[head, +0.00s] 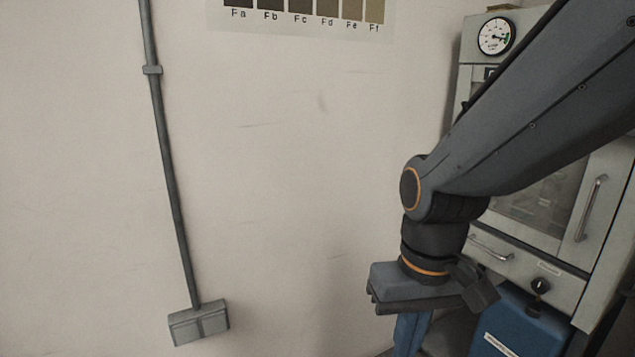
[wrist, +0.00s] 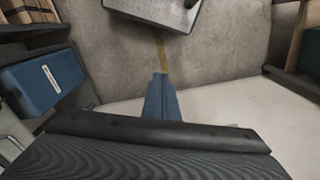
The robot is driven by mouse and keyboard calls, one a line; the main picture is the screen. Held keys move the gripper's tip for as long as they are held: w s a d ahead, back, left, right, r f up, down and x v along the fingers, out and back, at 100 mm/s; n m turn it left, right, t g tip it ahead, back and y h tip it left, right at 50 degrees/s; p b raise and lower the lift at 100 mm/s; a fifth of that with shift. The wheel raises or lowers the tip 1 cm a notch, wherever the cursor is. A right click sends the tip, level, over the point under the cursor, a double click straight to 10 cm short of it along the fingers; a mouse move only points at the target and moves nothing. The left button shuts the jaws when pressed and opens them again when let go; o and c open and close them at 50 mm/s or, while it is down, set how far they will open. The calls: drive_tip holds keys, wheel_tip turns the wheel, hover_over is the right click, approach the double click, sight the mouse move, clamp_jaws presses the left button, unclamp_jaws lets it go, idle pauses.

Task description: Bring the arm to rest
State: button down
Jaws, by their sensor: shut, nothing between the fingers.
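My arm reaches in from the upper right of the head view and bends down at an orange-ringed joint. My gripper (head: 408,345) hangs below it with its blue fingers pointing down, in front of the wall and left of the grey cabinet. The lower ends of the fingers are close to the bottom edge of the head view. In the wrist view my gripper (wrist: 160,76) shows its blue fingers together, with nothing between them. They point towards the grey floor (wrist: 215,50) and appear to touch nothing.
A grey cabinet (head: 567,283) with a round gauge (head: 496,36) and handles stands at the right, partly behind my arm. A conduit (head: 165,150) runs down the wall to a grey box (head: 199,323).

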drive_tip(key=d+r+m+p, duration=0.1)
drive_tip(key=d+r+p, duration=0.5)
drive_tip(key=p, duration=0.6)
drive_tip(key=shift+s+d+r+m+h, duration=0.15)
drive_tip(key=shift+d+r+m+h, duration=0.15)
drive_tip(key=shift+d+m, duration=0.1)
